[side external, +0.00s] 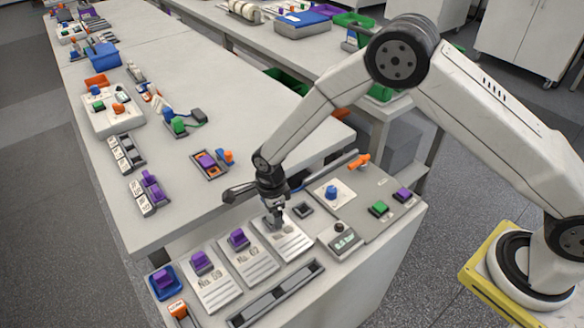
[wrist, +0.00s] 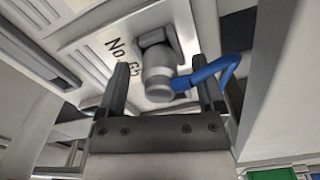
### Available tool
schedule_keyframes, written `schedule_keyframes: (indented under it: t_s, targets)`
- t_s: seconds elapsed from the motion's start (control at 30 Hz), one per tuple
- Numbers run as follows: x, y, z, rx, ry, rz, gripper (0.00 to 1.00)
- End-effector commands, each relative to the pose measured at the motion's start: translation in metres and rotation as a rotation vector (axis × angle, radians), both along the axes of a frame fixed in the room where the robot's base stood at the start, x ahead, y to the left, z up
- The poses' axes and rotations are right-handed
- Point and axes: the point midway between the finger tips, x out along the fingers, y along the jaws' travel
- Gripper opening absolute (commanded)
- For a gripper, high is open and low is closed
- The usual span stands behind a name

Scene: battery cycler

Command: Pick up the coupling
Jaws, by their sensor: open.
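A grey cylindrical coupling (wrist: 160,82) with a side lever and a blue hose (wrist: 215,70) on its right sits at a white card marked "No." (wrist: 100,45) in the wrist view. My gripper (wrist: 163,92) is open, with one finger on each side of the coupling. I cannot tell whether either finger touches it. In the side external view my gripper (side external: 275,220) points down at the white card (side external: 290,240) at the right end of the card row. The coupling is largely hidden there behind the gripper.
Two cards with purple blocks (side external: 202,262) (side external: 238,238) lie to the left. A slotted rail (side external: 275,292) runs in front. A small display unit (side external: 344,240) and a panel with green (side external: 379,208) and purple buttons (side external: 403,194) stand to the right. Bare tabletop (side external: 215,100) lies behind.

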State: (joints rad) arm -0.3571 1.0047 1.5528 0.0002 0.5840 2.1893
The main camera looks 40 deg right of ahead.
Motion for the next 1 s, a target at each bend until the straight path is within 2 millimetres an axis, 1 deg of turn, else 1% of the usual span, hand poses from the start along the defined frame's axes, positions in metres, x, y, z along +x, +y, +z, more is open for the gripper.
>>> schedule_keyframes:
  t_s: [0.1,0.57,0.67,0.7,0.77,0.8,0.83,0.87,1.0]
  targets:
    - [0.0002,0.0000,-0.0034,0.000,0.000,0.000,0.87]
    - [0.0001,0.0001,-0.0033,0.000,-0.001,0.000,0.87]
    - [0.0001,0.0000,-0.0032,0.000,0.000,0.000,0.58]
    - [0.0001,0.0000,-0.0032,0.000,0.000,0.000,0.45]
    - [0.0001,0.0000,-0.0032,0.000,0.000,0.000,0.26]
    - [0.0001,0.0000,-0.0032,0.000,0.000,0.000,0.14]
    - [0.0001,0.0000,-0.0032,0.000,-0.001,0.000,0.04]
    - [0.0001,0.0000,-0.0032,0.000,-0.001,0.000,0.00]
    - [0.0003,0.0001,-0.0030,0.001,-0.001,0.000,0.00]
